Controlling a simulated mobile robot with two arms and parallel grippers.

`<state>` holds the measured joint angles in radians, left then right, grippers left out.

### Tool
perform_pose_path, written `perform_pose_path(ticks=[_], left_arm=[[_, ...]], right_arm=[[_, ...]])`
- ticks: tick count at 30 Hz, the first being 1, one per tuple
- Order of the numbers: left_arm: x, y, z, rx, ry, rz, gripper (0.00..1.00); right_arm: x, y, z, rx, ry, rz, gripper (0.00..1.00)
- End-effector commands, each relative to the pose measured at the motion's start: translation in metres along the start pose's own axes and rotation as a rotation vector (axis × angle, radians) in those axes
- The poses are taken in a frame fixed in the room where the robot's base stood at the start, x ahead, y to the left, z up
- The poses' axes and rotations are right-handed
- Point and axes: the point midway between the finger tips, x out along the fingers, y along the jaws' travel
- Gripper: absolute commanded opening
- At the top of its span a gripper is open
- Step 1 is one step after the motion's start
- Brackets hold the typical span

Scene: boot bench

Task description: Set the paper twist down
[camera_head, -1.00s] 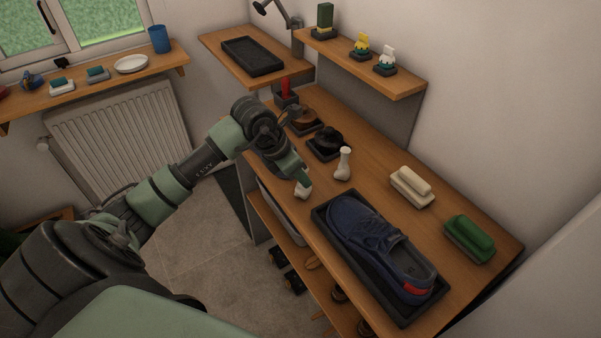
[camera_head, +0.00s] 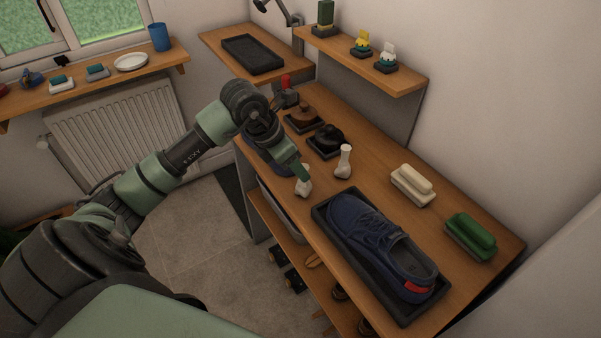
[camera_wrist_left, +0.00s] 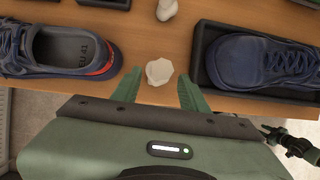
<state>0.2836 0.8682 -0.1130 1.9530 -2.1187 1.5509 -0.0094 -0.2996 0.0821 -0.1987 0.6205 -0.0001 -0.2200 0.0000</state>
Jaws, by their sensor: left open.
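The white paper twist (camera_head: 303,190) stands on the wooden bench top, just below the tip of my left gripper (camera_head: 304,174). In the left wrist view the paper twist (camera_wrist_left: 159,71) shows from above, between and a little beyond the two green fingers. My left gripper (camera_wrist_left: 159,92) is open, with a gap on each side of the twist. A second white twist (camera_head: 344,162) stands apart, farther right on the bench; its lower end shows in the left wrist view (camera_wrist_left: 166,9).
A blue shoe (camera_head: 378,245) lies in a black tray (camera_head: 322,212) close to the twist. Another blue shoe (camera_wrist_left: 62,50) lies on the other side. Two dark trays with brushes (camera_head: 325,140) sit behind. Cream (camera_head: 411,184) and green (camera_head: 470,236) brushes lie right.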

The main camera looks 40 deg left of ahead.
Motion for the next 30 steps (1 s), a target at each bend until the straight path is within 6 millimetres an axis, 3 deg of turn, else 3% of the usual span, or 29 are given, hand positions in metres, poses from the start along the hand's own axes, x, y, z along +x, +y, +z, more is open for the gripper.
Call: perform_pose_path(ticks=[6, 12, 18, 30], left_arm=[[-0.048, 0.002, 0.0, 0.002, -0.002, 0.005, 0.44], [-0.077, 0.001, 0.0, 0.001, -0.001, 0.002, 0.44], [-0.086, 0.0, 0.0, -0.001, 0.0, 0.0, 0.44], [-0.086, 0.0, 0.0, -0.001, 0.0, 0.0, 0.44]], right_arm=[[0.012, -0.001, 0.001, 0.0, 0.0, 0.0, 0.36], [0.017, -0.001, 0.002, 0.0, 0.0, -0.001, 0.36], [0.018, -0.003, 0.001, 0.0, 0.0, -0.003, 0.36], [0.017, -0.004, 0.001, 0.0, 0.0, -0.005, 0.36]])
